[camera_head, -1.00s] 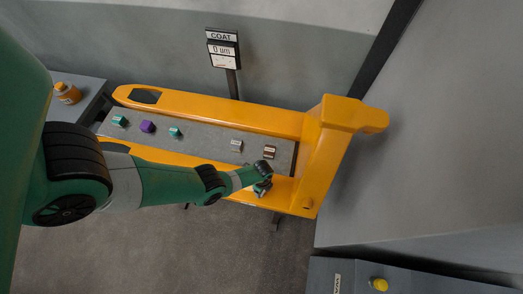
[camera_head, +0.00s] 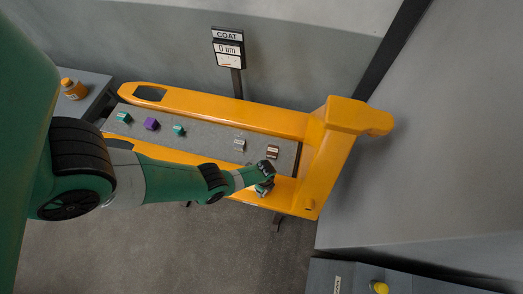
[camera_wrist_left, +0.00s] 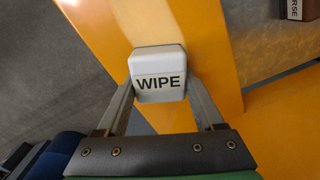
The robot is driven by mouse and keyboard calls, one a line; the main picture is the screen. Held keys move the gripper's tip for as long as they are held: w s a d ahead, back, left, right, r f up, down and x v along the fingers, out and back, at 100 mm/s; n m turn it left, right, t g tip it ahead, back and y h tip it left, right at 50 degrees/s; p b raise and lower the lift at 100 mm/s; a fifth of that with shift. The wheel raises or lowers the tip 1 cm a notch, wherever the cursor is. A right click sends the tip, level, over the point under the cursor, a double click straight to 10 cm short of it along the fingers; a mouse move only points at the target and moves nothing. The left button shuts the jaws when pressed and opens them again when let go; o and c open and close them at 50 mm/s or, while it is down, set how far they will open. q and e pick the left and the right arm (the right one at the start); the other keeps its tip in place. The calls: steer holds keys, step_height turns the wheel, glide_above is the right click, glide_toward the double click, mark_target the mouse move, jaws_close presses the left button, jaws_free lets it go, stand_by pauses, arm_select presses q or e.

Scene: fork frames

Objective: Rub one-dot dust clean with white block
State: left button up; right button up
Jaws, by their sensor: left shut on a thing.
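The white block (camera_wrist_left: 158,62), marked WIPE, is between the fingers of my left gripper (camera_wrist_left: 160,88) in the left wrist view. The gripper is shut on it. In the head view my left gripper (camera_head: 265,187) is at the near beam of the orange fork frame (camera_head: 200,103), towards its right end. In the wrist view the block overlaps the orange beam (camera_wrist_left: 95,30); I cannot tell whether it touches it. I cannot make out any dust or dot marks on the frame. My right gripper is out of view.
A grey strip (camera_head: 210,137) between the beams bears a green block (camera_head: 123,117), a purple block (camera_head: 151,124), a smaller green block (camera_head: 178,130), a grey block (camera_head: 239,144) and a brown block (camera_head: 272,152). A COAT gauge sign (camera_head: 228,48) stands behind. A yellow button (camera_head: 380,287) is at lower right.

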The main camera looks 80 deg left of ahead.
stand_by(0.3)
arm_select(q)
steer(key=shift+s+p, duration=0.3)
steer(key=shift+p, duration=0.05)
steer(key=shift+s+a, duration=0.1)
steer(key=shift+s, duration=0.3)
steer(key=shift+w, duration=0.1)
steer(key=shift+w+f+b, duration=0.15)
steer(key=shift+w+b, duration=0.25)
steer(key=shift+w, duration=0.15)
steer(key=shift+c, duration=0.6)
steer(key=shift+d, duration=0.2)
